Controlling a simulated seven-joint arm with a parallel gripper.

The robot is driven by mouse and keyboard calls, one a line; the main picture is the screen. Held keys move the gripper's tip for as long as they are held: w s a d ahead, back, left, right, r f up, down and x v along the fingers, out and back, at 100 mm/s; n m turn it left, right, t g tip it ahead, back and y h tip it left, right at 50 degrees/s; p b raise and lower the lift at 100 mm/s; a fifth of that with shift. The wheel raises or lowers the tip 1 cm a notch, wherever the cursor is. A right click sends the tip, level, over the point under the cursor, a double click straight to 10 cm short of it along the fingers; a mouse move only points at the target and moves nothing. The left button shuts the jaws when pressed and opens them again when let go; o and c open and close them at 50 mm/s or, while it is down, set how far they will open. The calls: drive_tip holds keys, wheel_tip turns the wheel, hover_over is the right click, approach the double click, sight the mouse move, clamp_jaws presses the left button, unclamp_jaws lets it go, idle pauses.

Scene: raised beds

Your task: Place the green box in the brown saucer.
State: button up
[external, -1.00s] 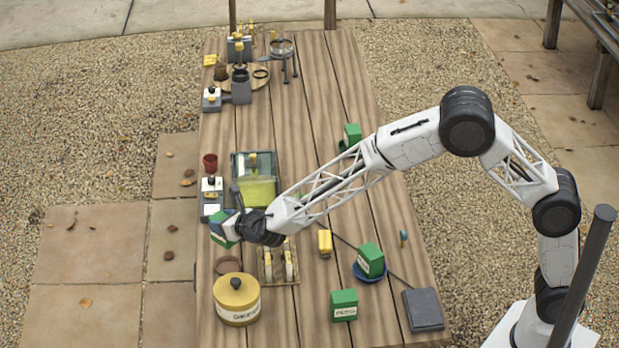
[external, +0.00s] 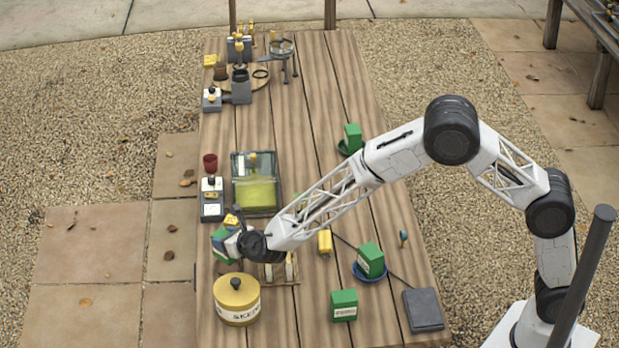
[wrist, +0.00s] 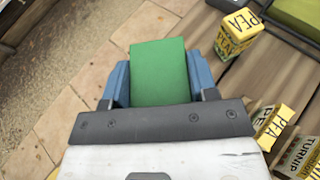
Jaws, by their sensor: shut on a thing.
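My gripper (external: 226,243) is shut on a green box (external: 220,240), held over the left edge of the table. In the wrist view the green box (wrist: 160,72) sits between the two blue fingers. The brown saucer (external: 225,269) lies on the table just below the held box, behind the yellow pot; most of it is hidden now. I cannot tell the gap between box and saucer. Other green boxes stand elsewhere: one (external: 370,258) in a blue saucer (external: 372,279), one (external: 344,306) on the bare table, and one (external: 352,136) in a green saucer farther back.
A yellow lidded pot (external: 237,301) stands close in front of the saucer. A glass-sided bin (external: 255,165) and a grey device (external: 211,198) stand behind my gripper. A yellow block (external: 325,242) and a dark slab (external: 423,310) lie to the right.

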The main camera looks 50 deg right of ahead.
drive_tip(key=shift+f, duration=1.2)
drive_tip(key=shift+f, duration=0.5)
drive_tip(key=o, duration=1)
drive_tip(key=shift+c, duration=0.2)
drive_tip(key=shift+r, duration=0.15)
drive_tip(key=shift+r, duration=0.4)
drive_tip(key=v, duration=1.2)
